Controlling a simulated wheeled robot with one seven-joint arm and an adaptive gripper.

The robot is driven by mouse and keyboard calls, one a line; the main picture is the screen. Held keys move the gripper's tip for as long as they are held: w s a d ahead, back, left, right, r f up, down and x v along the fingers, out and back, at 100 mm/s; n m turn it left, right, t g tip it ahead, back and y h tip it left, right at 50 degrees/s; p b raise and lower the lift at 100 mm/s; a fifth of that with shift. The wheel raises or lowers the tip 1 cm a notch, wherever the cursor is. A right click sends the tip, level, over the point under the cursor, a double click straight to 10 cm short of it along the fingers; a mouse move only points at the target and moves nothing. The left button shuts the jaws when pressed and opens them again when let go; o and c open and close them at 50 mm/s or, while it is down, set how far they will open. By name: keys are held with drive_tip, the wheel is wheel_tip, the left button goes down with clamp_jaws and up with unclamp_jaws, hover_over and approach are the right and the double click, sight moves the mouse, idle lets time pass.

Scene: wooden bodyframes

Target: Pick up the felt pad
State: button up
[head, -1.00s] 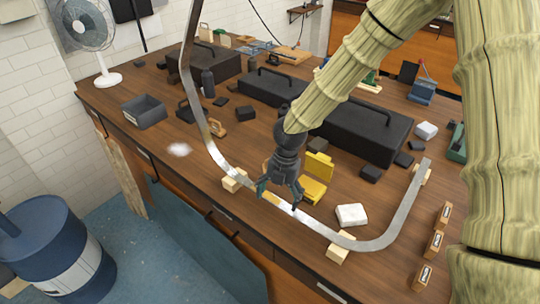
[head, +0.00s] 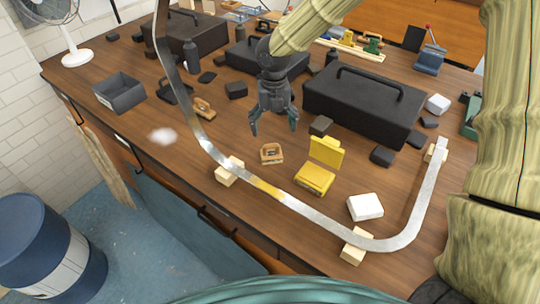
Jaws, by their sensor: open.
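I cannot tell for sure which thing is the felt pad. A soft, fuzzy white patch (head: 163,136) lies on the workbench (head: 215,185) near its front left edge. A white block (head: 365,207) lies inside the curve of the bent metal strip, at right. My gripper (head: 273,128) hangs fingers down over the middle of the bench, open, with nothing between its fingers. It is right of the fuzzy patch and up and left of the white block, apart from both.
The bent metal strip (head: 310,228) rests on wooden blocks (head: 229,171) along the front. An open yellow case (head: 314,178) and a small wooden item (head: 271,153) lie below my gripper. Black toolboxes (head: 365,105) stand behind. A grey bin (head: 119,93) is at left.

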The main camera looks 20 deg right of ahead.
drive_tip(key=shift+w+f, duration=0.2)
drive_tip(key=shift+f, duration=0.5)
drive_tip(key=p, duration=0.1)
hover_over(271, 153)
drive_tip(key=shift+s+d+f, duration=0.1)
drive_tip(key=shift+d+f, duration=0.05)
drive_tip(key=shift+f, duration=1)
drive_tip(key=shift+d+f, duration=0.1)
drive_tip(key=shift+f, duration=1.05)
drive_tip(key=shift+s+a+f+p, duration=0.1)
drive_tip(key=shift+f+p, duration=0.25)
drive_tip(key=shift+p, duration=0.15)
drive_tip(key=shift+a+f+p, duration=0.1)
drive_tip(key=shift+f+p, duration=0.75)
drive_tip(key=shift+f, duration=1.4)
drive_tip(key=c, duration=1.2)
drive_tip(key=shift+r+b, duration=1.45)
drive_tip(key=shift+r, duration=3.6)
